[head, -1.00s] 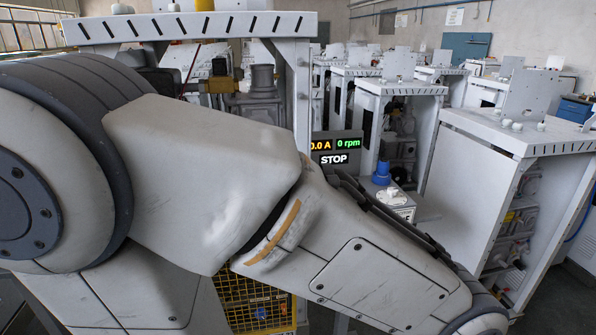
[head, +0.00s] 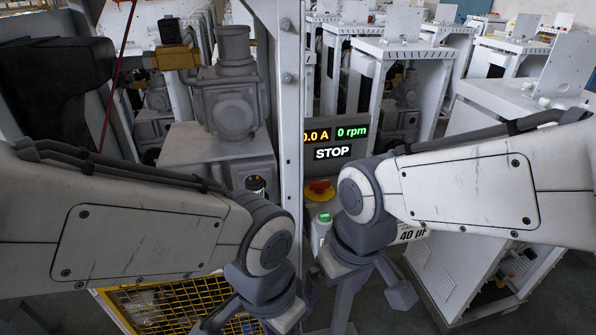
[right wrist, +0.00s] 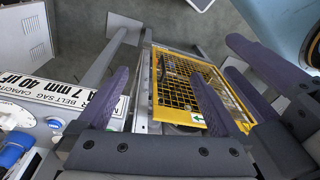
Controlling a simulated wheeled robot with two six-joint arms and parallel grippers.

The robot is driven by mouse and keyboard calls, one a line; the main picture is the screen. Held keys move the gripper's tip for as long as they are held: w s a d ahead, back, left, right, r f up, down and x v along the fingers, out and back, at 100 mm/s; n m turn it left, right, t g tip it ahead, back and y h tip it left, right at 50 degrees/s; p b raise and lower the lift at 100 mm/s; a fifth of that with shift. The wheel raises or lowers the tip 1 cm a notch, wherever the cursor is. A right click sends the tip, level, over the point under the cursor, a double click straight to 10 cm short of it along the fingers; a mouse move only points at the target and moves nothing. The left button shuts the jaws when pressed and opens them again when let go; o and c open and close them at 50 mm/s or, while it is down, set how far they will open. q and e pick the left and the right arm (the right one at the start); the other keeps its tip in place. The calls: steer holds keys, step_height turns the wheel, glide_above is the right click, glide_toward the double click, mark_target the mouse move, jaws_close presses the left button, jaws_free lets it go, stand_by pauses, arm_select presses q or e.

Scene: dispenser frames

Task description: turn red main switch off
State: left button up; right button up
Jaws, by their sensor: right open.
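A red knob on a yellow base (head: 319,188), likely the red main switch, sits on the panel below the display in the head view, just left of my right wrist. My right gripper (head: 356,285) is open and points down, below and to the right of the knob. In the right wrist view its purple fingers (right wrist: 158,92) stand apart with nothing between them. No red switch shows there. My left gripper (head: 252,318) is at the bottom of the head view, left of the right one. Its fingertips are cut off by the frame edge.
The display (head: 333,146) reads 0.0 A, 0 rpm and STOP. A green-topped button (head: 323,220) stands below the knob. A white label plate (right wrist: 70,95) and a yellow mesh guard (right wrist: 195,90) lie near my right fingers. A white frame post (head: 290,110) stands left of the panel.

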steer(key=w+r+m+t+p, duration=0.1)
steer(key=w+r, duration=0.1)
steer(key=w, duration=1)
steer(key=w+r+m+t, duration=0.2)
steer(key=w+r, duration=0.1)
steer(key=w, duration=1)
glide_toward(321, 182)
steer(key=shift+t, duration=0.3)
steer(key=p+x, duration=0.1)
steer(key=x, duration=0.3)
steer(key=p+x, duration=0.1)
steer(key=x, duration=0.4)
steer(key=shift+s, duration=0.25)
steer(key=c, duration=1.4)
steer(key=shift+n, duration=0.3)
